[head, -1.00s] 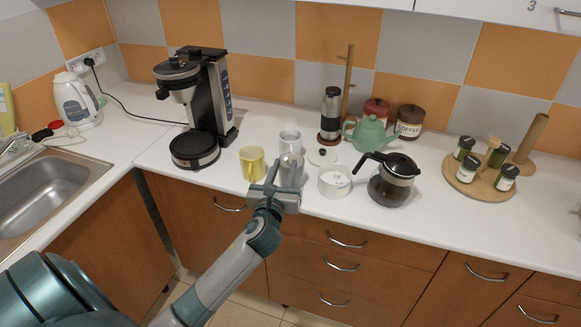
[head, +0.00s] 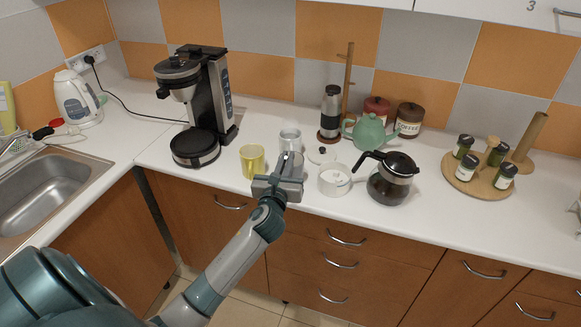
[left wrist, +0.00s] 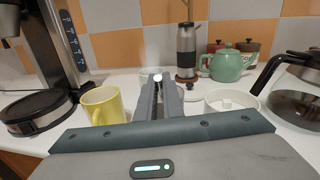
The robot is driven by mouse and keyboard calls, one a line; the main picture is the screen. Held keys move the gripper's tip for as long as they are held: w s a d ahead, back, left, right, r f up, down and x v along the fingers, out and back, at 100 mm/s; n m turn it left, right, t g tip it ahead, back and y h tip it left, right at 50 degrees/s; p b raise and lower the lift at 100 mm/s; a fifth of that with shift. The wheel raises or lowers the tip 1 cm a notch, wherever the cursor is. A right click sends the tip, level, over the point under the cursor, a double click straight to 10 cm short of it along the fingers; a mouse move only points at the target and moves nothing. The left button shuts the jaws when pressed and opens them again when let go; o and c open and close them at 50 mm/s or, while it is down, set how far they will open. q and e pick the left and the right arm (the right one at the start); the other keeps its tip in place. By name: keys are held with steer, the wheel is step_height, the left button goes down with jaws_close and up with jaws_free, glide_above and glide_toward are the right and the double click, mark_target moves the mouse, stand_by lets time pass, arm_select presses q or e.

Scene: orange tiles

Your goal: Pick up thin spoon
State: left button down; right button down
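I cannot make out the thin spoon clearly in either view. The silver cup is largely hidden behind the fingers there. My right gripper is not in view.
A white bowl (head: 334,180) and a glass coffee pot (head: 390,180) stand close on the right. A coffee machine (head: 200,100) is on the left. A green teapot (head: 370,131) and a flask (head: 331,112) stand behind. Spice jars stand on a round board (head: 477,176) at far right.

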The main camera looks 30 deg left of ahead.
arm_select(q)
steer(key=shift+r, duration=0.1)
step_height(320, 180, up, 10)
steer(key=shift+f+b, duration=0.1)
steer(key=shift+b, duration=0.3)
stand_by(0.4)
stand_by(0.5)
